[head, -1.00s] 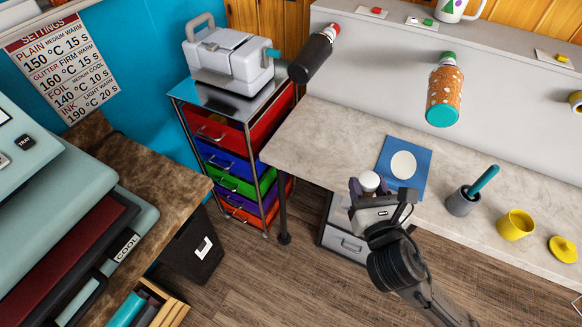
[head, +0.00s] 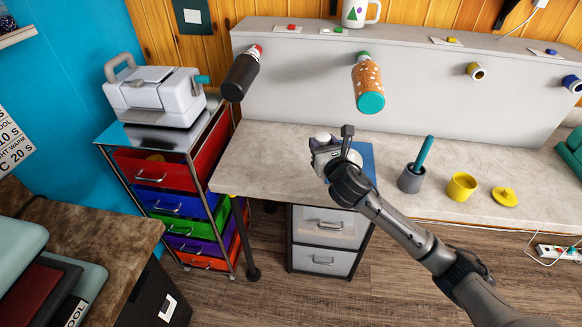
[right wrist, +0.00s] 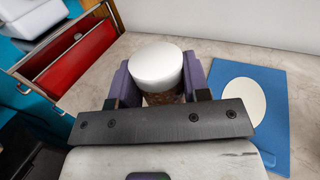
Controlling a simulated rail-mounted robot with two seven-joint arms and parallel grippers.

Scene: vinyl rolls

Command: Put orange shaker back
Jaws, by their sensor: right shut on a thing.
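My right gripper (head: 323,146) is shut on a small shaker with a white cap (head: 322,137), over the counter just left of the blue mat (head: 367,157). In the right wrist view the purple fingers of the gripper (right wrist: 160,78) flank the white cap (right wrist: 157,64). A strip of brownish, speckled body shows below the cap, and the rest is hidden by the gripper. The blue mat with a pale oval (right wrist: 244,99) lies flat to the right of the held shaker. My left gripper is not in view.
An orange speckled roll (head: 367,84) and a black roll (head: 241,75) stick out from the back panel. A grey cup with a teal stick (head: 411,179), a yellow cup (head: 461,187) and a yellow lid (head: 505,196) stand right of the mat. The left counter (head: 257,163) is clear.

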